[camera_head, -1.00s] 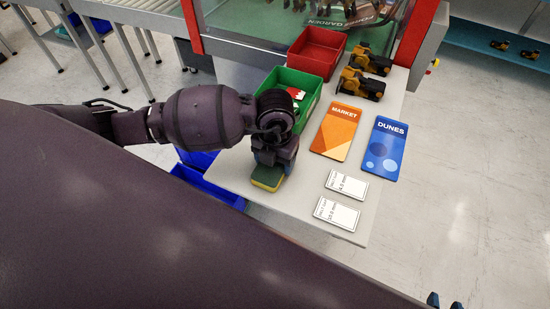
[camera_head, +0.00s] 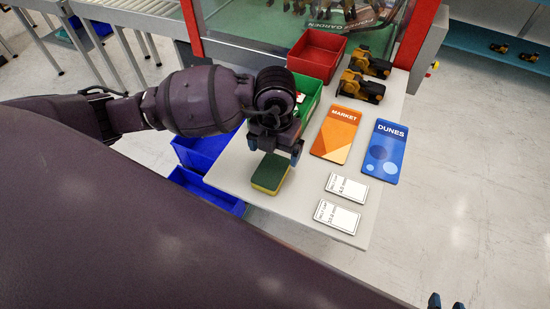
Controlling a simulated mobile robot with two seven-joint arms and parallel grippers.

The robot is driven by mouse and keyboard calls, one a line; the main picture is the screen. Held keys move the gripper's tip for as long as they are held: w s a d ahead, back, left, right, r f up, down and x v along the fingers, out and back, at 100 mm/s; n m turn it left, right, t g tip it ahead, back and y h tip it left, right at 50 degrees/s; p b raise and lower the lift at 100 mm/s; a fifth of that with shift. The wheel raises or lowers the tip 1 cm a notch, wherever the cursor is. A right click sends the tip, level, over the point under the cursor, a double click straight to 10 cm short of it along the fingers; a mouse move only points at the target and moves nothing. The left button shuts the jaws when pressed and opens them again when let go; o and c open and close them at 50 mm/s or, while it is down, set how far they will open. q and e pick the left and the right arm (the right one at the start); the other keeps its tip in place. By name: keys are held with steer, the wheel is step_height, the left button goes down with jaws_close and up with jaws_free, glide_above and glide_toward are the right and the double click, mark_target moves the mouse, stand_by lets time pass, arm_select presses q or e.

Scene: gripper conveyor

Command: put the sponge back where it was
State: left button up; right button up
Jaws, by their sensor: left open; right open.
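The green and yellow sponge (camera_head: 270,174) lies on the light table near its left front part, green side up. My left gripper (camera_head: 273,151) is just above and behind the sponge, open, with its fingers apart and nothing seen between them. The gripper seems clear of the sponge, though it hides part of the far end. Only the fingertips of my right gripper (camera_head: 445,302) show at the bottom right edge, apart and empty, away from the table.
On the table (camera_head: 296,208) are a green bin (camera_head: 309,95), a red bin (camera_head: 317,52), black-yellow tools (camera_head: 361,86), an orange MARKET card (camera_head: 336,134), a blue DUNES card (camera_head: 385,152) and two white label cards (camera_head: 337,217). Blue bins (camera_head: 205,190) stand left, below the table.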

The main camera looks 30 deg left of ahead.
mark_target(276, 164)
arm_select(q)
step_height(276, 164, up, 7)
steer(key=shift+f, duration=0.2)
stand_by(0.4)
steer(key=shift+d, duration=0.1)
